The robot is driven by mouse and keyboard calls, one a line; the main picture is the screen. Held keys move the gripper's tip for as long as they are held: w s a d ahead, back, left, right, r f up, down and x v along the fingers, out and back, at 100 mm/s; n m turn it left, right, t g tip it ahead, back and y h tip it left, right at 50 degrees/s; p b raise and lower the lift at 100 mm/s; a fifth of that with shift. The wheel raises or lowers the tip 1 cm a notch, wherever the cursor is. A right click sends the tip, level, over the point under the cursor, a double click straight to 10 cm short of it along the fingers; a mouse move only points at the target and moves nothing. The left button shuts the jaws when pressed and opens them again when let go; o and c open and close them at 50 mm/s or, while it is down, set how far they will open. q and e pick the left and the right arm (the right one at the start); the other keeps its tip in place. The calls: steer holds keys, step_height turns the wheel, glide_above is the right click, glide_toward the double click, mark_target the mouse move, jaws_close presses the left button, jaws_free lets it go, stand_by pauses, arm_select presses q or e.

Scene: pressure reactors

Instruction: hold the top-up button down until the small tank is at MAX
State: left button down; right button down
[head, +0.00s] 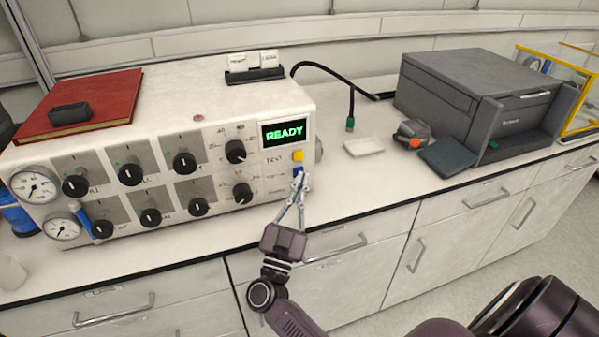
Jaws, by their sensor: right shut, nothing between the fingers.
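The white control unit (215,120) stands on the bench with a green READY display (285,133). Below the display are a yellow button (298,156) and a blue button (298,170). Which one is the top-up button I cannot read. My right gripper (301,184) is shut and empty, its fingertips at the blue button's lower edge; whether they touch or press it I cannot tell. I cannot make out the small tank or a MAX mark. My left gripper is not in view.
The unit's front has several knobs and two gauges (36,186). A red book (90,100) lies on top. To the right are a white dish (364,147), an orange-and-grey object (412,134) and a grey box-shaped device (470,90). Bench between unit and dish is clear.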

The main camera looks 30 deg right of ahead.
steer(key=shift+w+d+r, duration=0.1)
steer(key=shift+r, duration=0.5)
steer(key=shift+s+a+f+p, duration=0.2)
steer(key=shift+s+f+p, duration=0.2)
steer(key=shift+s+p, duration=0.35)
steer(key=shift+s+a+p, duration=0.25)
steer(key=shift+s+p, duration=0.2)
steer(key=shift+s, duration=0.4)
steer(key=shift+s+a, duration=0.1)
steer(key=shift+s, duration=0.25)
steer(key=shift+s+f, duration=0.1)
steer(key=shift+f, duration=0.1)
